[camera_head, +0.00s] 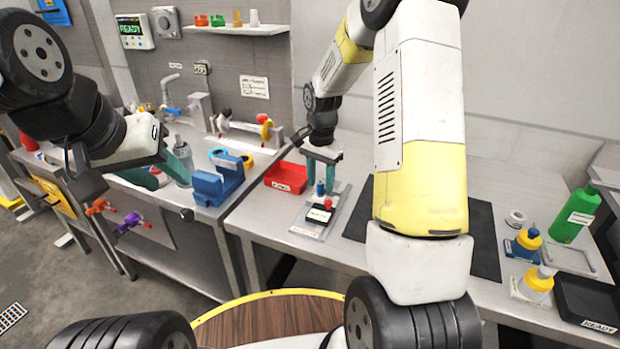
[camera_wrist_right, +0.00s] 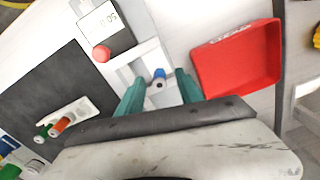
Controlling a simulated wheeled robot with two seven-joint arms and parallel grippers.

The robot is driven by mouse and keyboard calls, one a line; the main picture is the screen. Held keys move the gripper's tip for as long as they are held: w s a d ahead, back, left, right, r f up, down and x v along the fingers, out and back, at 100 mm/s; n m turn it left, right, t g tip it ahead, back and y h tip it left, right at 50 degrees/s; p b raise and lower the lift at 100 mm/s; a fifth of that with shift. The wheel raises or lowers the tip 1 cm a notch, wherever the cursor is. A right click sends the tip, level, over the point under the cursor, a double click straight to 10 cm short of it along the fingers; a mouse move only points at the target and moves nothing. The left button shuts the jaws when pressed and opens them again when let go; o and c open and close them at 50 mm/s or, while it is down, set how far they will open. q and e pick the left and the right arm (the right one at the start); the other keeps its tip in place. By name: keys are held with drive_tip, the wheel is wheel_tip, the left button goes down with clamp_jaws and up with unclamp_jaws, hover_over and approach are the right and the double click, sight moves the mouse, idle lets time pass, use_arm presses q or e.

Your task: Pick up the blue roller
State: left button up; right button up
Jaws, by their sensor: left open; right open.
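The blue roller (camera_head: 320,187) appears as a small upright blue-topped piece on a light grey stand beside a black scale-like device (camera_head: 319,214) with a red knob. It also shows in the right wrist view (camera_wrist_right: 159,73). My right gripper (camera_head: 321,170) points down over it with teal fingers apart. In the right wrist view, the right gripper (camera_wrist_right: 158,82) has one finger on each side of the blue piece; I cannot tell whether they touch it. My left gripper (camera_head: 168,166) is open at the left, near a clear cylinder (camera_head: 178,169) by the sink bench.
A red tray (camera_head: 286,177) lies just left of the stand, and a dark mat (camera_head: 484,240) lies to the right. A green bottle (camera_head: 574,214), yellow-topped containers and a black tray (camera_head: 588,300) stand at far right. A blue holder (camera_head: 217,184) sits on the left bench.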

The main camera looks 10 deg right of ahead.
drive_tip(key=shift+f, duration=0.1)
drive_tip(key=shift+c, duration=0.2)
clamp_jaws()
drive_tip(key=shift+r, duration=0.2)
